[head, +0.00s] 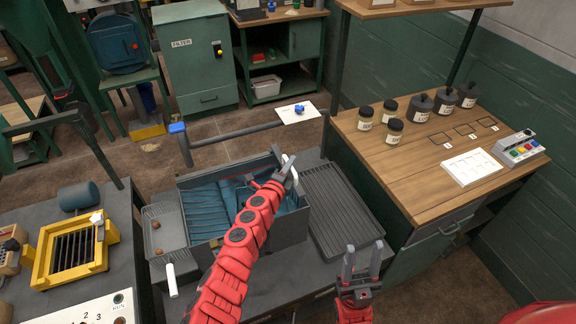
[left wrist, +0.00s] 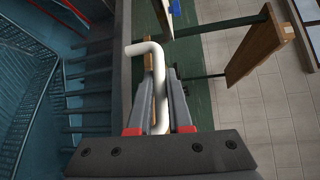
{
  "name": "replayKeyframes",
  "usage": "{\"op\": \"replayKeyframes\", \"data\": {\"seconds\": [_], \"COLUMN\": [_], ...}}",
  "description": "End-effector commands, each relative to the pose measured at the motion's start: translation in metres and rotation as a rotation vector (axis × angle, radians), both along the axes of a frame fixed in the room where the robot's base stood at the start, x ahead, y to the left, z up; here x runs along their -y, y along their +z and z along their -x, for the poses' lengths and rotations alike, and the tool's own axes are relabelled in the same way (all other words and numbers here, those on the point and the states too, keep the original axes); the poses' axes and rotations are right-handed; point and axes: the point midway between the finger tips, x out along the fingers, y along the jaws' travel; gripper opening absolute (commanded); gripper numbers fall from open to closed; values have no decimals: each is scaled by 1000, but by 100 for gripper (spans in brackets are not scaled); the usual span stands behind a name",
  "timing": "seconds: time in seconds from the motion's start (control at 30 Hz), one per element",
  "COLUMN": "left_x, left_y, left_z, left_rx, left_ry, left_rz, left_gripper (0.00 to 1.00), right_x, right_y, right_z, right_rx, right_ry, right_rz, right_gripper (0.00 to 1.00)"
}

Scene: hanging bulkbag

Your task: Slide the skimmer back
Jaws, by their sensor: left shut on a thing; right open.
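A dark open tank (head: 290,232) with blue-green rippled contents (head: 207,212) stands in front of me. My left gripper (head: 284,172) reaches over it to its far right corner. It is shut on a white bent handle (head: 291,160), which I take to be the skimmer's. In the left wrist view the handle (left wrist: 158,90) stands between the fingers, its top bent left. A second white handle (head: 171,280) sticks out at the tank's near left. How the handles join the skimmer is hidden by my arm. My right gripper (head: 362,262) is open and empty, right of the tank.
A mesh basket (head: 165,228) with brown lumps adjoins the tank's left side. A ribbed grey tray (head: 340,210) lies to its right. A wooden bench (head: 420,170) with jars stands further right. A dark rail (head: 235,132) runs behind the tank. A yellow frame (head: 75,250) is at left.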

Motion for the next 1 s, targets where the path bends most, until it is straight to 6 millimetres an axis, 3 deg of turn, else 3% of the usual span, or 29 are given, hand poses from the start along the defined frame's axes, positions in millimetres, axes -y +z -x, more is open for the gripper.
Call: {"op": "replayKeyframes", "data": {"seconds": [0.03,0.07,0.23,0.67,1.0], "left_x": [3,3,2,-3,-22], "left_y": [2,2,2,3,8], "left_z": [0,0,0,5,44], "left_rx": [2,2,2,2,3], "left_ry": [-4,-4,-3,1,-4], "left_rz": [3,3,2,-1,-5], "left_gripper": [0,19,47,47,47], "right_x": [0,0,0,0,0], "right_y": [0,0,0,4,16], "right_z": [0,0,0,0,0], "right_rx": [0,0,0,0,0], "right_ry": [0,0,0,0,0], "right_rz": [0,0,0,0,0], "right_gripper": [47,47,47,47,47]}}
